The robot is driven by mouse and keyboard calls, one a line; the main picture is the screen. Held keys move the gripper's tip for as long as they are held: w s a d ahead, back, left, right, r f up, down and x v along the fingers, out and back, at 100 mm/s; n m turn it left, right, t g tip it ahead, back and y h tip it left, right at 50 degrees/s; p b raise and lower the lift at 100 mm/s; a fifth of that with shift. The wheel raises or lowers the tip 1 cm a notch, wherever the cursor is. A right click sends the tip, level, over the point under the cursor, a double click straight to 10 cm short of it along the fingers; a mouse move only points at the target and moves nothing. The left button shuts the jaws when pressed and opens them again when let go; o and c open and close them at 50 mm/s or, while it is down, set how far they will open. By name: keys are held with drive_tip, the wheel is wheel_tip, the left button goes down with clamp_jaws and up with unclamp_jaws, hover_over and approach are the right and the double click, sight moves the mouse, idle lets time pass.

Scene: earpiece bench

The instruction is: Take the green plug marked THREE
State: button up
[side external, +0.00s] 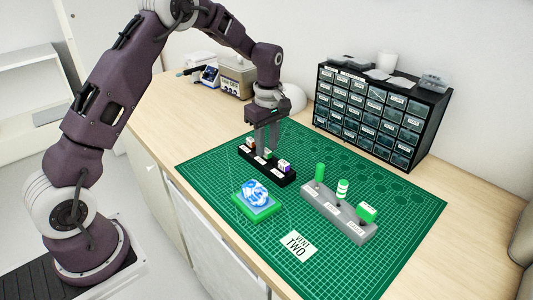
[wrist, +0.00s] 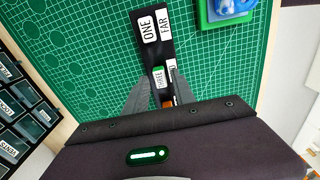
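The black holder (side external: 243,148) lies on the green mat with several labelled plugs in it. The green plug (wrist: 158,78), its label reading THREE, sits in the middle of the holder; its green also shows in the side view (side external: 268,153). A plug with an orange part (wrist: 168,103) and a purple one (side external: 286,165) sit on either side of it. My gripper (side external: 267,146) points down over the holder, its two fingers apart around the green plug. In the wrist view the fingers (wrist: 165,85) flank it. Finger contact is unclear.
A grey holder (side external: 333,214) with green plugs stands to the right. A green block with a blue-and-white top (side external: 256,194) and a VENT TWO card (side external: 298,246) lie in front. A drawer cabinet (side external: 380,110) stands behind. The mat between the holders is clear.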

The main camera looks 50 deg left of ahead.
sight(267, 150)
drive_tip(key=shift+f, duration=0.4)
drive_tip(key=shift+c, duration=0.4)
clamp_jaws()
drive_tip(key=shift+r, duration=0.2)
drive_tip(key=shift+r, duration=3.8)
